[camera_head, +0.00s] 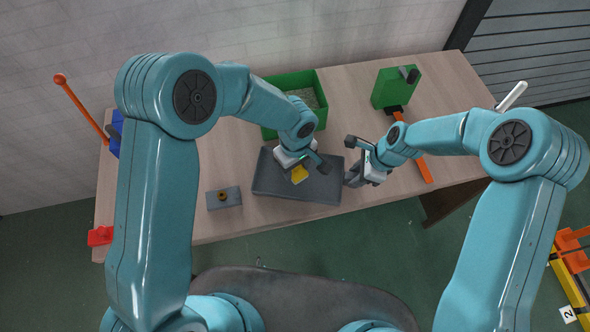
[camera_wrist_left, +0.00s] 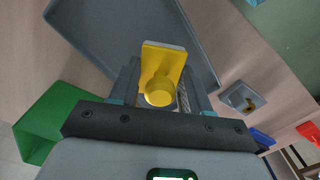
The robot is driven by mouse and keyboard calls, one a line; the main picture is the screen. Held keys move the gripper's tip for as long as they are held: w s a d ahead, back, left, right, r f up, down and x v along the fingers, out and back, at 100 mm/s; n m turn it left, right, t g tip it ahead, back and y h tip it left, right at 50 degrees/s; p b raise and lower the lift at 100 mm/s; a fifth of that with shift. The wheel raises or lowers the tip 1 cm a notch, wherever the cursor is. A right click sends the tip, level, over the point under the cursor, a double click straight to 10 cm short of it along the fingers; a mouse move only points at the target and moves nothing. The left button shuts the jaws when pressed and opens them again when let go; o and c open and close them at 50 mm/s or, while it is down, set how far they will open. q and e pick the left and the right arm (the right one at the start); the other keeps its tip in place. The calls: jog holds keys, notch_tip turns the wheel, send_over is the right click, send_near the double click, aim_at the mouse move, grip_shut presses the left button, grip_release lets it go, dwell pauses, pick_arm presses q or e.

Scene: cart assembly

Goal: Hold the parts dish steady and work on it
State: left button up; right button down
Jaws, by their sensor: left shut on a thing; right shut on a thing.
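The parts dish (camera_head: 265,183) is a shallow dark grey tray near the front edge of the table. My left gripper (camera_head: 302,168) is over the dish, shut on a yellow part (camera_head: 299,175). In the left wrist view this yellow part (camera_wrist_left: 164,57) is a flat plate with a round knob, between the fingers of my left gripper (camera_wrist_left: 158,88). The dish (camera_wrist_left: 105,35) lies behind it there; I cannot tell if the part touches it. My right gripper (camera_head: 351,163) is at the dish's right edge, shut on the dish; its exact contact is hard to see.
A green bin (camera_head: 317,84) stands behind the dish. A grey block with a brass ring (camera_head: 223,197) lies to its left. A green block (camera_head: 390,88) and an orange bar (camera_head: 425,169) are at right. A red piece (camera_head: 100,236) sits at the left corner.

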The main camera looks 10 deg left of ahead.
pick_arm(q)
jog(key=shift+r, duration=1.35)
pick_arm(e)
jog(key=c, duration=0.7)
grip_release()
